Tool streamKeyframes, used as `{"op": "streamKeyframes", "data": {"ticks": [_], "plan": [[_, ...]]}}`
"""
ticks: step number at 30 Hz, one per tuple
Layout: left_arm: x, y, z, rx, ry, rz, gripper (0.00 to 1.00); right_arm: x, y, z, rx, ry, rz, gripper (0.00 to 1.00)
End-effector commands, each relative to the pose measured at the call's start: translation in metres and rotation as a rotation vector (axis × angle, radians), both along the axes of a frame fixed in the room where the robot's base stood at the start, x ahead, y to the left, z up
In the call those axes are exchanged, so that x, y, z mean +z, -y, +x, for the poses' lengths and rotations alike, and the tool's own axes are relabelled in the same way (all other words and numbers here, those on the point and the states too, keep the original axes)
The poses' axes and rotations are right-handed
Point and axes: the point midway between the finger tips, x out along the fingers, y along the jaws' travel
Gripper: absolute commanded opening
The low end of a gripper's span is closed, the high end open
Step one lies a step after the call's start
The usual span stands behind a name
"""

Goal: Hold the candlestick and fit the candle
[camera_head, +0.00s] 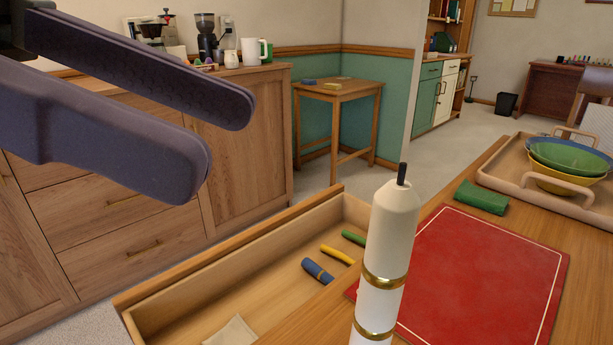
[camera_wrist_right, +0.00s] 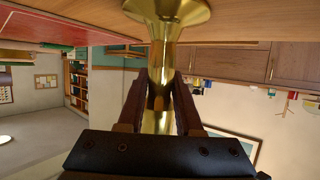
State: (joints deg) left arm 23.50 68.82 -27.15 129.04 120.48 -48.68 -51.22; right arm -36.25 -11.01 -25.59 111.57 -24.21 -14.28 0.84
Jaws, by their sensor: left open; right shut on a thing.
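The candle (camera_head: 392,230) is white with gold bands and a dark wick. It stands nearly upright in the front centre of the head view, its lower end cut off by the frame. My left gripper (camera_head: 222,152) is open and empty, up and left of the candle and apart from it. In the right wrist view, my right gripper (camera_wrist_right: 158,108) is shut on the brass stem of the candlestick (camera_wrist_right: 162,60). The candlestick's flared end is at the top of that picture, near the wood. Whether the candle's hidden lower end sits in the candlestick cannot be told.
An open drawer (camera_head: 190,282) holds blue, yellow and green rolls and a pale cloth. A red mat (camera_head: 485,270) lies right of the candle. Beyond it are a green folded cloth (camera_head: 482,197) and a tray (camera_head: 515,178) with bowls. A wooden cabinet (camera_head: 235,150) stands behind.

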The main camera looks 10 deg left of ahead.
Motion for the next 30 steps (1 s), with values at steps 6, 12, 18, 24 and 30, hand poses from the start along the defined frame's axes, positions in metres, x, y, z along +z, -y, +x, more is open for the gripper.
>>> {"op": "streamKeyframes", "data": {"ticks": [6,12,18,24,30], "plan": [[0.0,0.0,0.0,0.0,-0.001,0.0,0.53,0.0,0.0,0.0,0.0,0.0,0.0,0.41],[0.0,0.0,0.0,0.0,-0.001,0.0,0.53,0.0,0.0,0.0,0.0,0.0,0.0,0.63],[0.0,0.0,0.0,0.0,-0.001,0.0,0.53,0.0,0.0,0.0,0.0,0.0,0.0,0.69],[0.0,0.0,0.0,0.0,-0.001,0.0,0.53,0.002,0.002,-0.005,0.0,-0.001,0.0,0.69],[0.0,0.0,0.0,0.0,-0.001,0.0,0.53,0.013,0.011,-0.033,0.001,-0.004,0.0,0.69]]}}
